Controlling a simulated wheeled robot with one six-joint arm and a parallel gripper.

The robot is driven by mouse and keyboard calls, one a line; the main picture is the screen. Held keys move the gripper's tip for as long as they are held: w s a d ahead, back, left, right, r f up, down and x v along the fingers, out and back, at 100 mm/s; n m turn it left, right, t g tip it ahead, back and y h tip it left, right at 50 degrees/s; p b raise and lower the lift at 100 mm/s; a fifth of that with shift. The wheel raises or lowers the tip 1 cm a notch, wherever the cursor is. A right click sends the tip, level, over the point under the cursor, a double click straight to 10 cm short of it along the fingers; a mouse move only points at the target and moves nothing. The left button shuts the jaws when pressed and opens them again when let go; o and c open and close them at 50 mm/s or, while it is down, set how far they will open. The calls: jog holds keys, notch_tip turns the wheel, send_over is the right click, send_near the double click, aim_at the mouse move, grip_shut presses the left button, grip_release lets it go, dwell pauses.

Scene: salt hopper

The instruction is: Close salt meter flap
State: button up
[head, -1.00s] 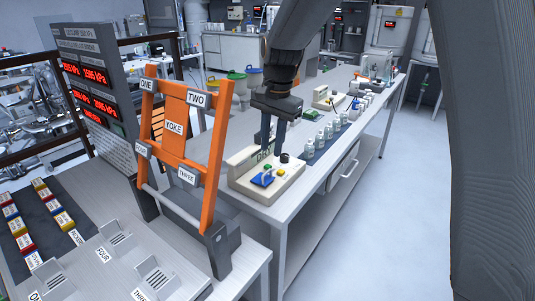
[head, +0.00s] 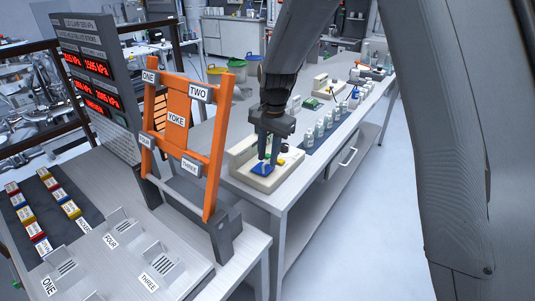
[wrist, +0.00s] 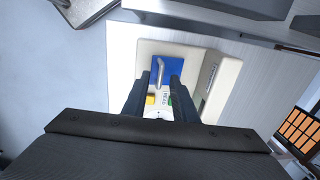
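A cream device (head: 246,147) sits on the near end of the long bench, with a blue square part (head: 262,169) on its top. In the wrist view the blue part (wrist: 170,66) carries a grey metal lever (wrist: 160,73). I cannot tell for sure which piece is the flap. My gripper (head: 265,157) points down over the device, close to the blue part. In the wrist view its two fingers (wrist: 159,85) are apart, with the lever's lower end in line with the gap. I see no grip on anything. Contact cannot be told.
A yellow button (wrist: 150,99) and a green one (wrist: 169,101) show by the fingers. An orange yoke frame (head: 176,118) stands left of the device. Several small bottles (head: 320,128) line the bench behind it. The floor (head: 350,240) to the right is clear.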

grip_shut()
jog(key=shift+s+d+f+t+y+b, duration=0.2)
jog(key=shift+d+f+t+y+b, duration=0.15)
jog(key=shift+b, duration=0.25)
jog(key=shift+o, duration=0.2)
grip_release()
jog(key=shift+r, duration=0.1)
notch_tip(320, 180, up, 8)
jog(key=d+b, duration=0.1)
jog(key=b, duration=0.1)
jog(key=shift+s+f, duration=0.2)
jog(key=shift+s, duration=0.25)
jog(key=shift+d, duration=0.1)
